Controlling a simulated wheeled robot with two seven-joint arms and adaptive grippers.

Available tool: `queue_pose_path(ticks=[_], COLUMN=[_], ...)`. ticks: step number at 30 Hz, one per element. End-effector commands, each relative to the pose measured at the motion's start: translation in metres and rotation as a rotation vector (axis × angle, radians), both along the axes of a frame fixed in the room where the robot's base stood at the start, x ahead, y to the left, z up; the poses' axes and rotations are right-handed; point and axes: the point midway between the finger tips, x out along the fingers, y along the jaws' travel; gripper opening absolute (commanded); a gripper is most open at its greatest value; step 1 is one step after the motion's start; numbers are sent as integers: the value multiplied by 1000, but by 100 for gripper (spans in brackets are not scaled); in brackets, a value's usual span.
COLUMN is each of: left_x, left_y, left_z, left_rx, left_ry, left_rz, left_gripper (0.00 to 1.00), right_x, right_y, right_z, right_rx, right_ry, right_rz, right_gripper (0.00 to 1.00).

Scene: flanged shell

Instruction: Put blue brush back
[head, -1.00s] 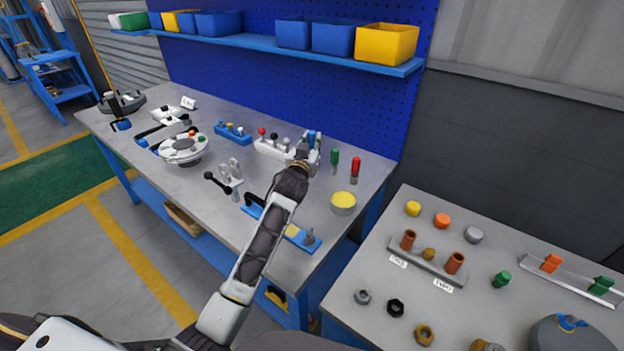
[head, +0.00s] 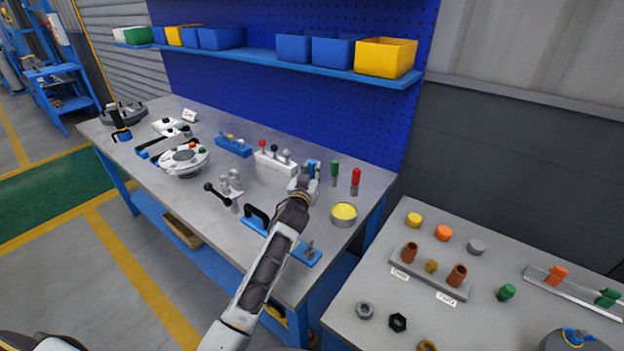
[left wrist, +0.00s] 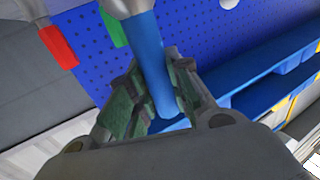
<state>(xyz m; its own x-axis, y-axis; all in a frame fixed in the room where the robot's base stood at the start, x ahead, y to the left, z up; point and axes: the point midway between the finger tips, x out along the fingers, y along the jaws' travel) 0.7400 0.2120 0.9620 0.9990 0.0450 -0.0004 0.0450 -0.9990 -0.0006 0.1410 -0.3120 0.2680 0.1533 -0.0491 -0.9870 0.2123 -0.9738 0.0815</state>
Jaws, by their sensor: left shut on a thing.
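My left gripper (head: 309,178) is shut on the blue brush (head: 313,164) at the far side of the workbench, left of the green and red brushes. In the left wrist view the blue handle (left wrist: 150,55) runs between the fingers (left wrist: 158,98), with a grey part at its upper end. The green brush (head: 335,168) and the red brush (head: 356,177) stand upright in a row near the blue pegboard. Their handles also show in the left wrist view, red (left wrist: 58,46) and green (left wrist: 113,26). What holds them is too small to tell. My right gripper is not in view.
A yellow-topped round tin (head: 343,214) stands right of my left arm. A white block with levers (head: 275,162) is left of the gripper. A blue plate with a black handle (head: 290,248) lies near the front edge. A shelf with bins (head: 385,57) hangs above.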

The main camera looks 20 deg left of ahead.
Motion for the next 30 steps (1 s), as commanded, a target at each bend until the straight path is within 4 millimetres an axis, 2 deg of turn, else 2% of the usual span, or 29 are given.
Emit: queue_pose_path(ticks=[3, 8, 13, 24, 25, 30], left_x=[0, 0, 0, 0, 0, 0], left_y=[0, 0, 0, 0, 0, 0], left_z=[-15, -26, -27, -30, -30, -30], left_rx=[-1, 0, 0, -1, -1, -1], left_ry=[1, 0, -1, 0, 0, 0], left_rz=[1, 0, 0, 0, 0, 0], left_gripper=[0, 0, 0, 0, 21, 42], right_x=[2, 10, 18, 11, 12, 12], right_y=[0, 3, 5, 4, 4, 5], right_z=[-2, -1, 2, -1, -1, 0], right_rx=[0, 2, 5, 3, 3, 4], right_ry=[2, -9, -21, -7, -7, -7], right_rz=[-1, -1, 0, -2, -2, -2], right_gripper=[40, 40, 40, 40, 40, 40])
